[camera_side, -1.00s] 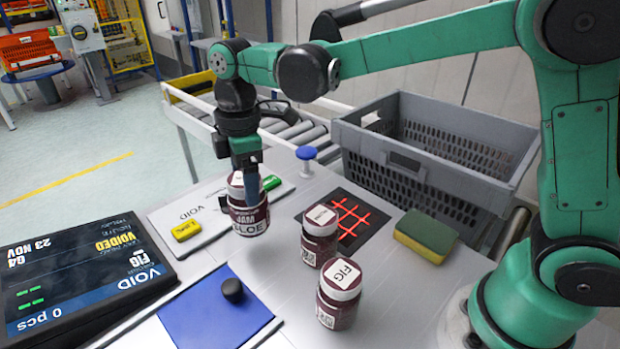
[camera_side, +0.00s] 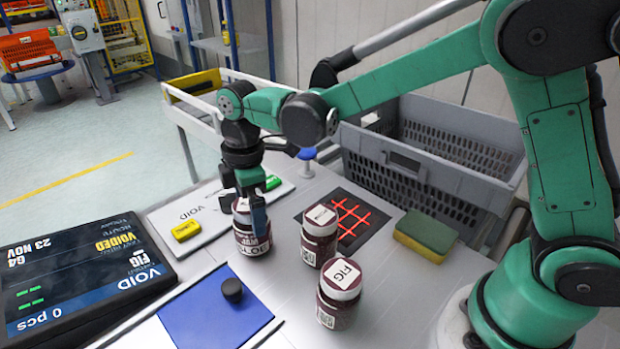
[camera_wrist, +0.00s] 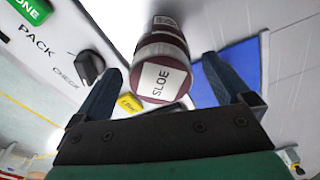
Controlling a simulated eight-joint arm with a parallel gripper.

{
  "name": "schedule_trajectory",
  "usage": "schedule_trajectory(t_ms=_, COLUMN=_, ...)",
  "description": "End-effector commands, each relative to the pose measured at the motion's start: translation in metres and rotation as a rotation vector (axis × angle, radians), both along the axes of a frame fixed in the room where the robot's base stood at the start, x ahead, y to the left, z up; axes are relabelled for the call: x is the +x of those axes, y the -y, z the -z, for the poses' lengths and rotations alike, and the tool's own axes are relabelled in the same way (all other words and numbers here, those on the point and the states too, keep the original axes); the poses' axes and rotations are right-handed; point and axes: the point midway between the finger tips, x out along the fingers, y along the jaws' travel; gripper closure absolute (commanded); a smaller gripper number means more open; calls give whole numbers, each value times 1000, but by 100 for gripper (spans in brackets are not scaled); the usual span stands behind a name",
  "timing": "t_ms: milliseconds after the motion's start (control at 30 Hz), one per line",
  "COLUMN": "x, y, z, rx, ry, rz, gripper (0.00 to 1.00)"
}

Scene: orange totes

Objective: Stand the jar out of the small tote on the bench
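A dark red jar (camera_side: 252,239) with a white label stands upright on the bench, below my gripper (camera_side: 251,205). In the wrist view the same jar (camera_wrist: 163,48), its label reading SLOE, lies between my two fingers (camera_wrist: 163,82). Gaps show between the jar and both fingers, so my gripper is open around its upper part. A second jar (camera_side: 319,246) stands just right of it, and a jar marked FIG (camera_side: 338,304) stands nearer the camera. A grey slatted tote (camera_side: 440,136) is behind on the right; its visible inside looks empty.
A red-grid dark mat (camera_side: 368,232) and a sponge (camera_side: 426,236) lie right of the jars. A blue mat (camera_side: 190,310) with a black knob (camera_side: 232,290) is in front. A dark display (camera_side: 75,285), a yellow block (camera_side: 186,230) and a white board (camera_side: 190,209) are left.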

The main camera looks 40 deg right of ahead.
Motion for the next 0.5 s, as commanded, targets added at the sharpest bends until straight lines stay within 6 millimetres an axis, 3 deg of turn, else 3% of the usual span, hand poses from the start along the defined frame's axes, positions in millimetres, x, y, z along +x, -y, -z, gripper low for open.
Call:
schedule_trajectory(t_ms=267, x=0, y=0, z=-2, rx=0, ry=0, rz=0, gripper=3)
schedule_trajectory(t_ms=500, x=-1, y=1, z=-36, rx=0, ry=0, rz=0, gripper=3)
